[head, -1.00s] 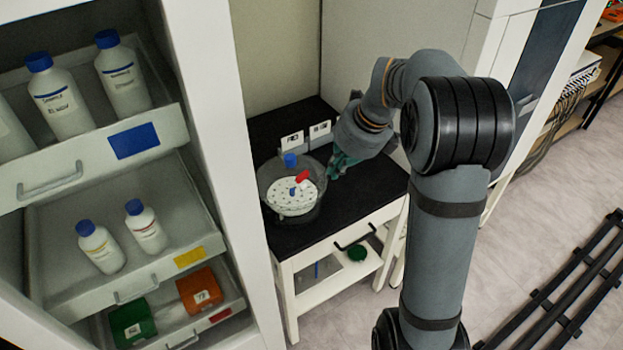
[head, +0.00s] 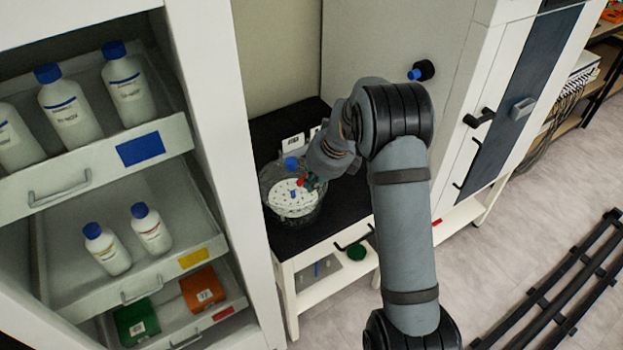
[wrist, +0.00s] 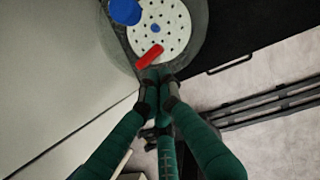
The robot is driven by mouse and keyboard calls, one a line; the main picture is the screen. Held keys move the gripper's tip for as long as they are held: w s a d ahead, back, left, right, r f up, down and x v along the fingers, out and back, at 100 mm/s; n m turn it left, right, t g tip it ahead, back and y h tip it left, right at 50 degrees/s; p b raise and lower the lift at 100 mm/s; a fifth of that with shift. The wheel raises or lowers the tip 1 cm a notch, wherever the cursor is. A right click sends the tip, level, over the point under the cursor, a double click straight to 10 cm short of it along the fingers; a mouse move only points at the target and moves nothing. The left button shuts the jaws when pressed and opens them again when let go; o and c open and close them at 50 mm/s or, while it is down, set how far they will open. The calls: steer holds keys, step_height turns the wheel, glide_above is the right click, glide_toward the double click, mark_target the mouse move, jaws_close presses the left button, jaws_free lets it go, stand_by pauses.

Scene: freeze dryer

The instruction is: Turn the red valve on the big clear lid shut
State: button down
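The big clear lid (head: 264,190) is a round transparent dome over a white perforated disc on the black bench top. The red valve (wrist: 149,57) is a short red bar at the lid's near side, slanted in the wrist view. In the head view the red valve (head: 301,182) is partly covered by my gripper (head: 312,183). In the wrist view the green fingers of my gripper (wrist: 158,76) come close together just below the valve's lower end. I cannot tell whether they touch it, or how far the fingers are closed.
A blue knob (head: 291,163) stands on the lid's far side. Two small white label cards stand behind the lid. A white cabinet with open drawers of bottles (head: 70,110) is at left. The grey dryer body (head: 400,40) is at right. The bench front (head: 330,245) has a dark handle.

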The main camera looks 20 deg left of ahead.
steer(key=shift+a, duration=0.1)
steer(key=shift+w+a, duration=0.1)
steer(key=shift+a, duration=0.2)
steer(key=shift+a+f, duration=0.15)
steer(key=shift+a, duration=0.15)
steer(key=shift+w+d, duration=0.5)
steer(key=shift+s+d+b, duration=0.15)
steer(key=shift+d+b, duration=0.05)
steer(key=shift+b, duration=0.1)
steer(key=s+d+r+b, duration=0.3)
steer(key=s+d+r, duration=0.2)
steer(key=r, duration=0.4)
steer(key=shift+d+r, duration=0.15)
steer(key=shift+r, duration=0.15)
